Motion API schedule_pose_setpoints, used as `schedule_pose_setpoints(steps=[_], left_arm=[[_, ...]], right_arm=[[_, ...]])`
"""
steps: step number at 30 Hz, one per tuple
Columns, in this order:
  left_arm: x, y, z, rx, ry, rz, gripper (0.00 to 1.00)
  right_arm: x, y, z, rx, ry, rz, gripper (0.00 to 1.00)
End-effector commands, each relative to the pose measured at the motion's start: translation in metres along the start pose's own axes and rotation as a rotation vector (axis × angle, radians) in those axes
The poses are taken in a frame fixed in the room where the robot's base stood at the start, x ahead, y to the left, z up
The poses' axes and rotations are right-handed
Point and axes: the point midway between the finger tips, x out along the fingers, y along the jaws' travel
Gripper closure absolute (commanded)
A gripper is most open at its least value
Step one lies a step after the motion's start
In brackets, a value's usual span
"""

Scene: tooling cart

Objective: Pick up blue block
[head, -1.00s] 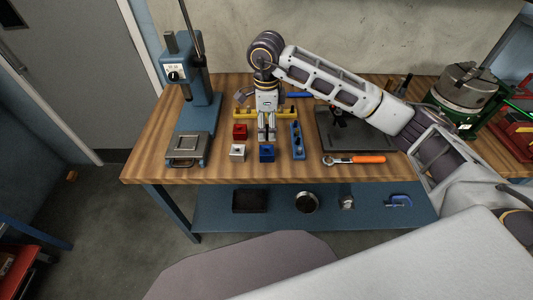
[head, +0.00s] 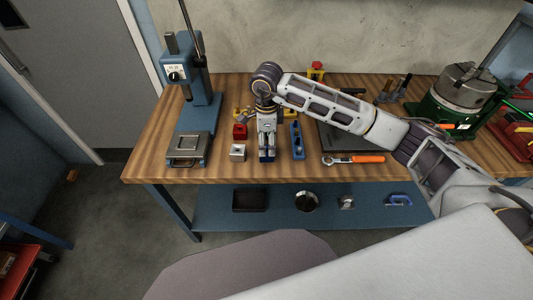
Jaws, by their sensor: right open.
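The blue block (head: 267,159) sits on the wooden workbench near its front edge, mostly hidden by my right gripper. My right gripper (head: 267,154) points down over the block, open, with its fingers at the block. I cannot tell whether they touch it. My left gripper is not in view.
A red block (head: 240,131) and a grey block (head: 238,151) stand left of my gripper. A blue holed bar (head: 298,141) lies close on its right. An orange-handled ratchet (head: 354,159) lies further right, and a blue press (head: 195,100) stands at left on the workbench (head: 150,166).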

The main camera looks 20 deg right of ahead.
Motion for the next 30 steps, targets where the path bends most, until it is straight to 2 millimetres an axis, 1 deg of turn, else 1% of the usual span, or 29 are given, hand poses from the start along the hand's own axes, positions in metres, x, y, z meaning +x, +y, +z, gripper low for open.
schedule_pose_setpoints(steps=[5, 8, 19, 23, 30], left_arm=[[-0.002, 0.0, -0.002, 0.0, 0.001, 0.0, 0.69], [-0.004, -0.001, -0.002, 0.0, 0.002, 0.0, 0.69], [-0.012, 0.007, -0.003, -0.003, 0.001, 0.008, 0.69], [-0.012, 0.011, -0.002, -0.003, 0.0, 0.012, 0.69], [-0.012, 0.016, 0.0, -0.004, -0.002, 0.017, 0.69]], right_arm=[[0.006, 0.001, 0.0, 0.0, 0.001, 0.001, 0.3], [0.013, 0.002, -0.001, 0.0, 0.0, 0.003, 0.3], [0.048, 0.004, -0.001, 0.0, 0.0, 0.002, 0.3], [0.052, 0.003, -0.001, 0.0, -0.001, 0.0, 0.3], [0.052, 0.003, -0.001, 0.0, 0.0, 0.0, 0.3]])
